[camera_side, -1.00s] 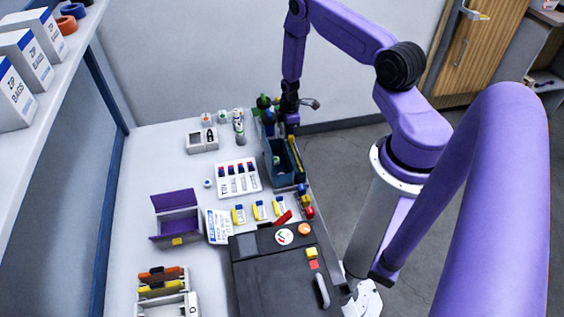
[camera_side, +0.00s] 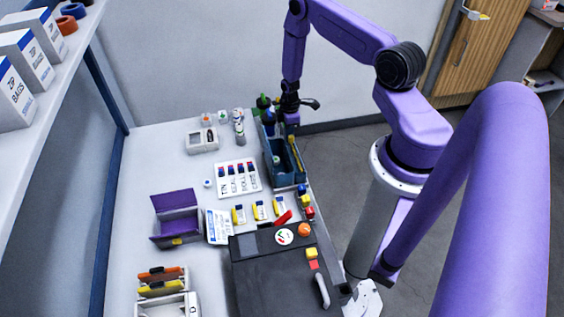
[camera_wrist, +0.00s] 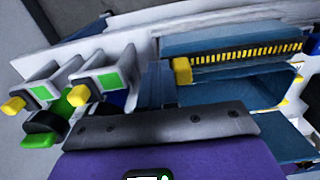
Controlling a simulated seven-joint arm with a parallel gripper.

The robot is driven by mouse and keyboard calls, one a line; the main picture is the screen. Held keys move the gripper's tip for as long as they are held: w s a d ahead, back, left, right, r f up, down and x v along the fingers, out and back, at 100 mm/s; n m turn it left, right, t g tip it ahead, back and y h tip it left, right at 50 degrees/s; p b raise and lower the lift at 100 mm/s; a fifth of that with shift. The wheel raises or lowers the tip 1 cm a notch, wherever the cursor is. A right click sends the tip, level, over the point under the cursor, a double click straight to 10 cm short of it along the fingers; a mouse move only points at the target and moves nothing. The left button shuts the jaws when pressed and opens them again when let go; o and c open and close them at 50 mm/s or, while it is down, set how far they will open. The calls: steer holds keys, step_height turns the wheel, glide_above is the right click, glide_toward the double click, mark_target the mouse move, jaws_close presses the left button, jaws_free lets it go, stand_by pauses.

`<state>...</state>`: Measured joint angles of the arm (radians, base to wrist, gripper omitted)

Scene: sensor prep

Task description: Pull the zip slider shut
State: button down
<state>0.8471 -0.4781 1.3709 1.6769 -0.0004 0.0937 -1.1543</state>
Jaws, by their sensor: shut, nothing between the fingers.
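The blue pouch (camera_side: 270,143) lies along the right edge of the bench. In the wrist view the pouch (camera_wrist: 225,75) has a row of yellow zip teeth (camera_wrist: 245,52) along its upper side. The yellow zip slider (camera_wrist: 181,71) sits at the left end of those teeth; it cannot be made out in the side view. My gripper (camera_side: 290,121) points down at the far end of the pouch. It is shut and holds nothing. Its fingers are small and dark in the side view, so whether they touch the slider cannot be told.
A white labelled rack (camera_side: 226,190) and a white tray (camera_side: 196,147) lie left of the pouch. A dark machine (camera_side: 255,270) fills the near right. The bench between them and the far wall has bare patches.

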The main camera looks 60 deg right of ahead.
mark_target(299, 163)
steer(key=shift+s+a, duration=0.1)
steer(key=shift+s+a, duration=4.65)
steer(key=shift+w+d, duration=0.15)
steer(key=shift+w+d, duration=0.2)
step_height(299, 163, up, 7)
